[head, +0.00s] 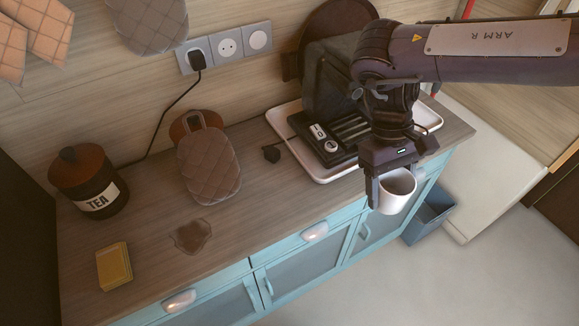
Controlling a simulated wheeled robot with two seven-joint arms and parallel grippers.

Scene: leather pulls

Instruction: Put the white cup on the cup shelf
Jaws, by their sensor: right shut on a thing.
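The white cup (396,191) is in my right gripper (388,184), which comes in from the upper right. The gripper is shut on the cup and holds it near the counter's front edge, at the right end of the cabinet. No cup shelf can be made out in this view. My left gripper is not in view.
A white tray (318,179) with a dark appliance (327,88) stands behind my right arm. The wooden counter (262,220) holds a TEA jar (89,181), a quilted mitt (209,165) and a yellow sponge (114,266). A blue-grey bin (428,222) stands on the floor at right.

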